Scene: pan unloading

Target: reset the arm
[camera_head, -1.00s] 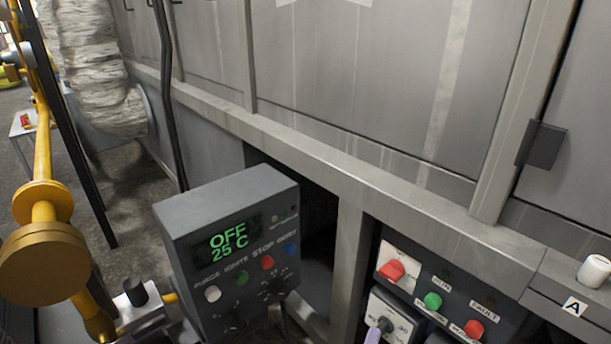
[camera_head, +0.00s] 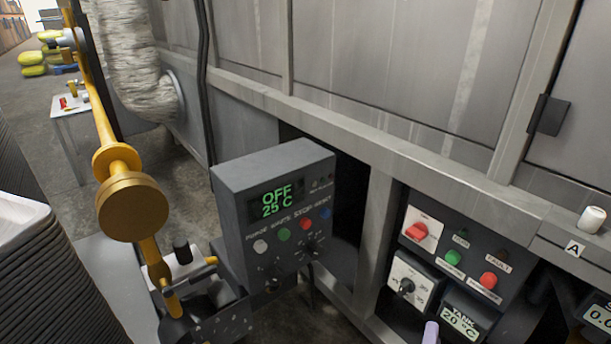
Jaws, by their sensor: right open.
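A pale lavender tip (camera_head: 431,333), which looks like part of my right gripper, shows at the bottom edge, right of centre. The rest of that gripper is cut off below the frame. It appears in front of the lower control panel, and I see nothing held at the tip. I cannot tell whether it touches anything. My left gripper is not in view.
A grey control box (camera_head: 275,215) reads OFF, 25 C. A panel (camera_head: 455,235) with red and green buttons stands right of it. Dark stacked sheets (camera_head: 50,290) fill the lower left. A white table (camera_head: 70,106) stands far left.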

